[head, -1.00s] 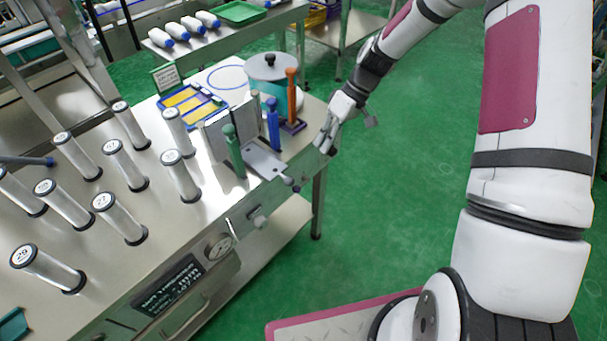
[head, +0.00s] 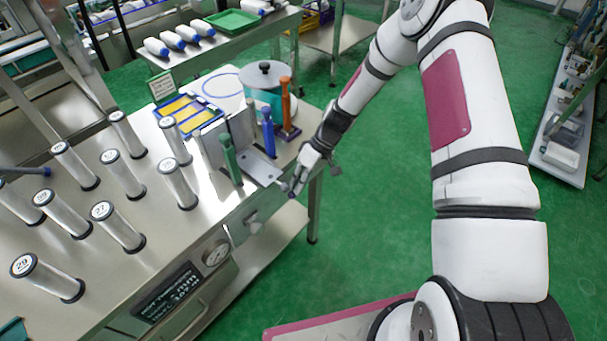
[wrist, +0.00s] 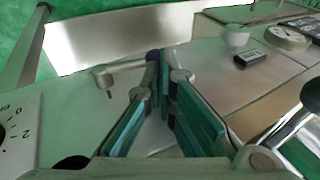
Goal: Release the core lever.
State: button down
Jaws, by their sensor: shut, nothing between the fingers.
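The sleeve applicator (head: 256,166), a metal plate with upright panels, stands at the bench's right end. In the wrist view a grey metal lever bar (wrist: 117,69), which I take for the core lever, runs to a dark purple knob (wrist: 153,55). My gripper (head: 293,190) is low at the bench's front right edge, by the lever's end. In the wrist view my gripper's (wrist: 163,68) teal-padded fingers converge at the knob, with nothing held between them. I cannot tell whether they touch the knob. In the head view my fingers hide most of the lever's end.
Green (head: 231,160), blue (head: 268,133) and orange (head: 286,106) handles stand around the applicator. A lidded teal pot (head: 264,92) is behind. Green floor is open to the right.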

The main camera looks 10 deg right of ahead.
jog(key=shift+a+f, duration=0.15)
jog(key=shift+f, duration=0.05)
jog(key=shift+s, duration=0.1)
jog(key=shift+s+a+f+t+h+p, duration=0.15)
jog(key=shift+s+a+t+h+p, duration=0.2)
jog(key=shift+p, duration=0.2)
jog(key=shift+f+t+h+p, duration=0.3)
jog(key=shift+f+t+h, duration=0.05)
jog(key=shift+h, duration=0.2)
jog(key=shift+w, duration=0.1)
jog(key=shift+r, duration=0.15)
